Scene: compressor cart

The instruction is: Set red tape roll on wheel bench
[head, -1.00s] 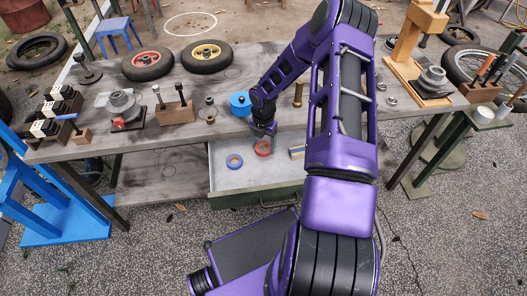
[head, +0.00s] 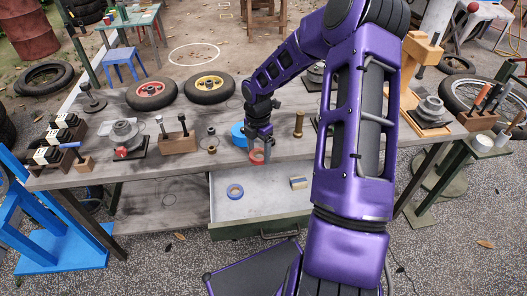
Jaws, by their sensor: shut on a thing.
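The red tape roll (head: 257,156) hangs in my gripper (head: 259,147), which is shut on it. Gripper and roll appear at the front edge of the long grey wooden bench (head: 335,140), just beyond the open drawer (head: 262,190). I cannot tell the exact gap between roll and bench top. The fingers partly hide the roll. The bench carries a red-hubbed wheel (head: 151,95) and a yellow-hubbed wheel (head: 209,88) toward its back left.
A wooden block with tools (head: 177,140) stands further left.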

